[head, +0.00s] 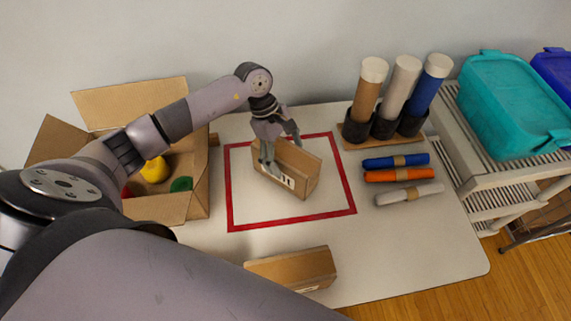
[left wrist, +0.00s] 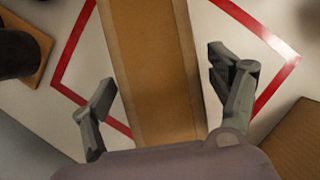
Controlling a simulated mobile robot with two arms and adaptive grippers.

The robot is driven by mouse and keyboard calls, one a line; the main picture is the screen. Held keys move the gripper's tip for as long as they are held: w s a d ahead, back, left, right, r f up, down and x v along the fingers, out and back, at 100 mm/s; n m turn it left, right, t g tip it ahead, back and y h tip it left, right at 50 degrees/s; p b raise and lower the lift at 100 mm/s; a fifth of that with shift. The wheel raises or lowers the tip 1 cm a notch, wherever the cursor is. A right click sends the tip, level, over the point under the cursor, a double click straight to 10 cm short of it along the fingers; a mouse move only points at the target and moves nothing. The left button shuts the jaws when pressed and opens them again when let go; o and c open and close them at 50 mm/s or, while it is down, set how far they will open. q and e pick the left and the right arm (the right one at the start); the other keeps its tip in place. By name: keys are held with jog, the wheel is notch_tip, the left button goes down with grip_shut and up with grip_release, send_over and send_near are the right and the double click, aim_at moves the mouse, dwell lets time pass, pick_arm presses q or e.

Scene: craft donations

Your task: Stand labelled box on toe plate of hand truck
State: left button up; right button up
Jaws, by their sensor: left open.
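A brown cardboard box (head: 303,186) with dark print on its front side stands inside a red taped square on the table. My left gripper (head: 280,153) is over this box, open, with one finger on each side of it. In the left wrist view the box (left wrist: 158,75) runs between the spread fingers of the gripper (left wrist: 165,95), with gaps on both sides. A second brown box (head: 292,268) lies nearer, partly hidden by my arm, with a small pale label low on it. I cannot make out a hand truck for sure. My right gripper is not in view.
An open carton (head: 190,205) with coloured items stands at the left. Rolled bundles (head: 397,176) and a rack of three tubes (head: 385,130) are at the right. A shelf cart (head: 500,180) carries a teal bin (head: 510,105). The red square (head: 290,221) is otherwise clear.

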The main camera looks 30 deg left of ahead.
pick_arm(q)
jog(key=shift+c, duration=0.2)
grip_shut()
dwell(0.8)
